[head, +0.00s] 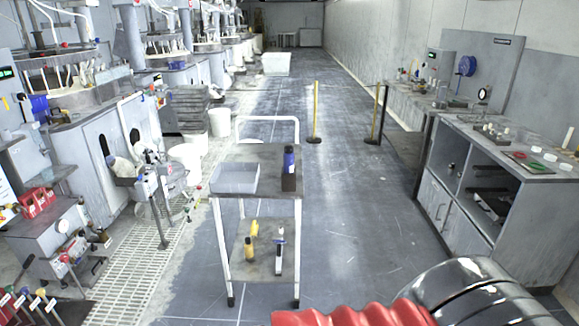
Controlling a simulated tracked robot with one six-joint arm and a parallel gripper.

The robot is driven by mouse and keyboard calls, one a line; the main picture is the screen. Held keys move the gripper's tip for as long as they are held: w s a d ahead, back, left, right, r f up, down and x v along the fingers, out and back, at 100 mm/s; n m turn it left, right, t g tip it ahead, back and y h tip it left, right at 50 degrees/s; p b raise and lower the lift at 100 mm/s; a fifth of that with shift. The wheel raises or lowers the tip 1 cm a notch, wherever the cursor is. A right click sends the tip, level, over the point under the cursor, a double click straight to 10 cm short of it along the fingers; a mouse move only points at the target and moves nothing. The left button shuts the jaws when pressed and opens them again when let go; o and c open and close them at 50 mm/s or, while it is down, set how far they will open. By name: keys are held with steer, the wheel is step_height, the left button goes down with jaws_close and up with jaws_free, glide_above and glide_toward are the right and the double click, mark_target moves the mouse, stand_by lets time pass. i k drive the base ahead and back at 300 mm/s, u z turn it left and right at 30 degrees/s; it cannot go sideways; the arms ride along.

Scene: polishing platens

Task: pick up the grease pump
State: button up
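A grey cart (262,154) stands in the aisle ahead. On its top are a dark bottle-like item with a blue upper part (289,160), upright at the right, and a grey open tray (235,178) at the left. On its lower shelf stand a yellow and black item (251,241) and a slim white and dark item (280,252). I cannot tell for sure which of these is the grease pump. My gripper is not in view; only a red ribbed sleeve and a shiny metal part, seemingly of my arm, show at the bottom right.
A grey workbench (500,195) with small items on top stands at the right. Yellow posts (315,112) stand beyond the cart. Machines and white buckets (186,160) line the left, beside a floor grating (140,262). The floor right of the cart is clear.

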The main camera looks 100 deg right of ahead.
mark_target(288, 157)
steer(key=u, duration=1.35)
steer(key=k, duration=2.7)
steer(key=z, duration=0.65)
